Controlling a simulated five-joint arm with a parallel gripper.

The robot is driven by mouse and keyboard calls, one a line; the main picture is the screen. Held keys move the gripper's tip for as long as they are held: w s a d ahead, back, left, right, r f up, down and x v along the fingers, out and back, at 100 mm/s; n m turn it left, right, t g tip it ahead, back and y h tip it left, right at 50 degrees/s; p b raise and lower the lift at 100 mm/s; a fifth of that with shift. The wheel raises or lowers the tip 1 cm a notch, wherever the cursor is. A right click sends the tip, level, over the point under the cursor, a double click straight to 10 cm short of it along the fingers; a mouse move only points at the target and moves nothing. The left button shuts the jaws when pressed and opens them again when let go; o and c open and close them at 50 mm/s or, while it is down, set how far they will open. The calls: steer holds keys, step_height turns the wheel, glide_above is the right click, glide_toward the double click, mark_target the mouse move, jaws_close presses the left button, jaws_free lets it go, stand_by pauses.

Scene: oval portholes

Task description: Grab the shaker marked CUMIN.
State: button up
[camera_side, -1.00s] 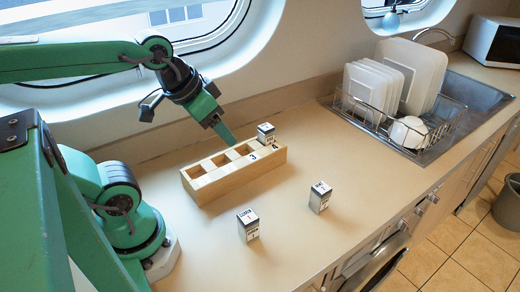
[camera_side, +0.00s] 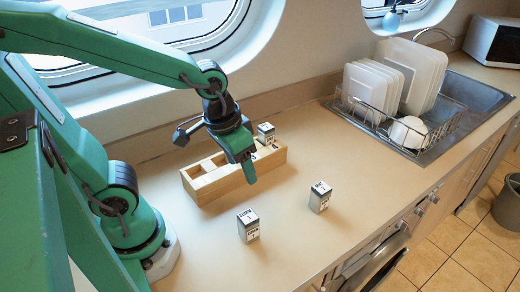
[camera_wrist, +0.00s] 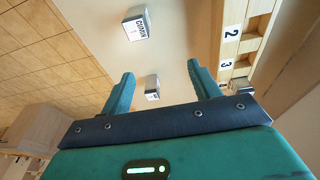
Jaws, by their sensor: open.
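The shaker marked CUMIN (camera_wrist: 138,23) shows at the top of the wrist view, its lettered top facing me. It appears to be the left, front shaker (camera_side: 248,226) in the side view, upright on the counter. A second shaker (camera_side: 320,197) stands to its right; it also shows in the wrist view (camera_wrist: 152,88), its label unreadable. A third shaker (camera_side: 266,133) sits in the rack's right end. My gripper (camera_side: 249,181) is open and empty, above the counter by the rack's front side. In the wrist view its two fingers (camera_wrist: 160,69) are apart, with CUMIN beyond them.
The wooden rack (camera_side: 215,190) has numbered compartments and stands behind the loose shakers. A dish rack with plates (camera_side: 375,85) and a sink (camera_side: 475,95) are at the right. The counter's front edge drops to the tiled floor (camera_side: 450,245). The counter around the loose shakers is clear.

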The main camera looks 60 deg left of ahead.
mark_target(248, 217)
steer(key=d+f+g, duration=0.1)
steer(key=f, duration=0.1)
steer(key=d+f, duration=0.1)
steer(key=f, duration=0.1)
steer(key=s+d+f+g, duration=0.1)
steer(key=d+f, duration=0.1)
steer(key=f, duration=0.1)
steer(key=shift+d+f+g+y, duration=0.1)
steer(key=shift+g+y, duration=0.2)
steer(key=shift+f, duration=0.15)
steer(key=shift+f, duration=1.15)
steer(key=shift+f, duration=0.1)
steer(key=shift+f, duration=2.5)
steer(key=c, duration=1.1)
